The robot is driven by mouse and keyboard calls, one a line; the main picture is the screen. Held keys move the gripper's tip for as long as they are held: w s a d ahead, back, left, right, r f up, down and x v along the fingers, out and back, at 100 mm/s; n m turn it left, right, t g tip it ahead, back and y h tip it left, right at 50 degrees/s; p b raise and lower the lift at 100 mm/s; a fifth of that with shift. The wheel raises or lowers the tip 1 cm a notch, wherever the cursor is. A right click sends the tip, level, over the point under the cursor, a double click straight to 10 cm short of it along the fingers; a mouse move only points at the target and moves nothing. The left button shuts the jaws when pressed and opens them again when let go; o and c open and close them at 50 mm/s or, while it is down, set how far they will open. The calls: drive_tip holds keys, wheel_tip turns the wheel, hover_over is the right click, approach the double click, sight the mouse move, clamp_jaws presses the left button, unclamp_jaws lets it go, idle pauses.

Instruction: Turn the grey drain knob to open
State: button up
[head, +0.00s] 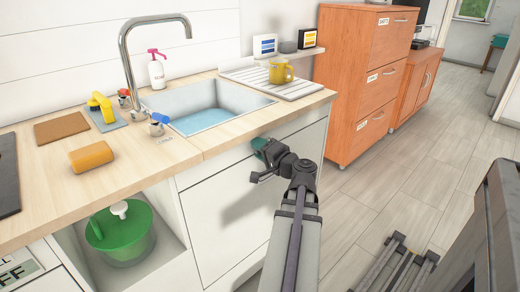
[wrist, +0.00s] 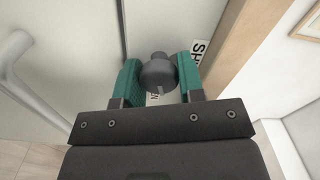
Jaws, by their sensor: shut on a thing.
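The grey drain knob (wrist: 158,72) shows in the wrist view between the two teal fingers of my gripper (wrist: 161,79). The fingers are closed on it from both sides. A dark pointer or stem shows below its round body. A white label starting "SH" (wrist: 198,52) is beside the right finger, and another, mostly covered label shows below the knob. In the head view my gripper (head: 266,150) is at the cabinet front just under the worktop, right of the sink (head: 185,98), and it hides the knob. The sink holds blue water (head: 202,120).
A yellow mug (head: 280,72) sits on the white drainer (head: 300,86). An orange drawer cabinet (head: 365,70) is on the right. A green bucket (head: 118,235) is in the open bay at lower left.

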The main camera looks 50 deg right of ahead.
drive_tip(key=shift+m, duration=1.6)
drive_tip(key=o, duration=0.9)
drive_tip(key=shift+s, duration=0.1)
